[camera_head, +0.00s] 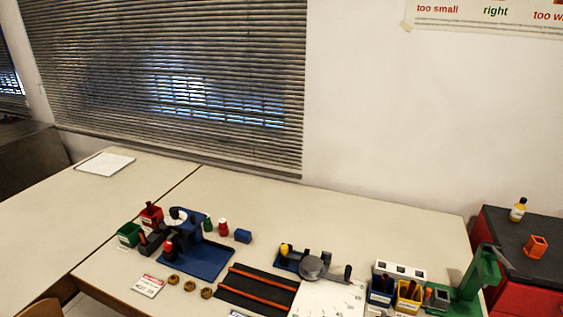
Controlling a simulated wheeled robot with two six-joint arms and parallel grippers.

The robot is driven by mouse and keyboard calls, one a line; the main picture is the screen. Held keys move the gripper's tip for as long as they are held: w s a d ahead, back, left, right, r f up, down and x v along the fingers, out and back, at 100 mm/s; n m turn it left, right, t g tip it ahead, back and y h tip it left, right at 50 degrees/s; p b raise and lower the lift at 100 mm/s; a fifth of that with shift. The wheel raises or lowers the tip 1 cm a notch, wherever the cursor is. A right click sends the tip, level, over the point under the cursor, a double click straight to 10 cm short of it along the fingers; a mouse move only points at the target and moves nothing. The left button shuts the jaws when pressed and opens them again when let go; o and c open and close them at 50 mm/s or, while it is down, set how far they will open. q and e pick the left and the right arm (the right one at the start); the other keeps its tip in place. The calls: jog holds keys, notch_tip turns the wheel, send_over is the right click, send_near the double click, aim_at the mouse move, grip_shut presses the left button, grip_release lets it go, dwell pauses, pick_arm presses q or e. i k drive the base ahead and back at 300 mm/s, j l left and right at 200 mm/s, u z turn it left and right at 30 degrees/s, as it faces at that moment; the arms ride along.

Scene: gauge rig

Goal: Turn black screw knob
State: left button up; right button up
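A blue-based rig (208,262) with a white round dial (177,215) and a red-topped part (169,247) stands on the table left of centre. A second, smaller blue-based device (288,262) stands right of centre, with a yellow-topped part (284,249) and a grey round disc (312,266) beside it. A small dark upright piece (348,272) is right of the disc. I cannot tell which dark part is the black screw knob. Neither of my grippers is in view.
Red (151,214) and green (128,235) bins stand at the left. Several brown rings (190,286) and a black mat with red strips (258,289) lie in front. Blue and yellow bins (409,293) and a green stand (482,270) are at the right. The back table is mostly clear.

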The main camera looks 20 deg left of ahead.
aim_at(174, 211)
jog(key=u, duration=1.2)
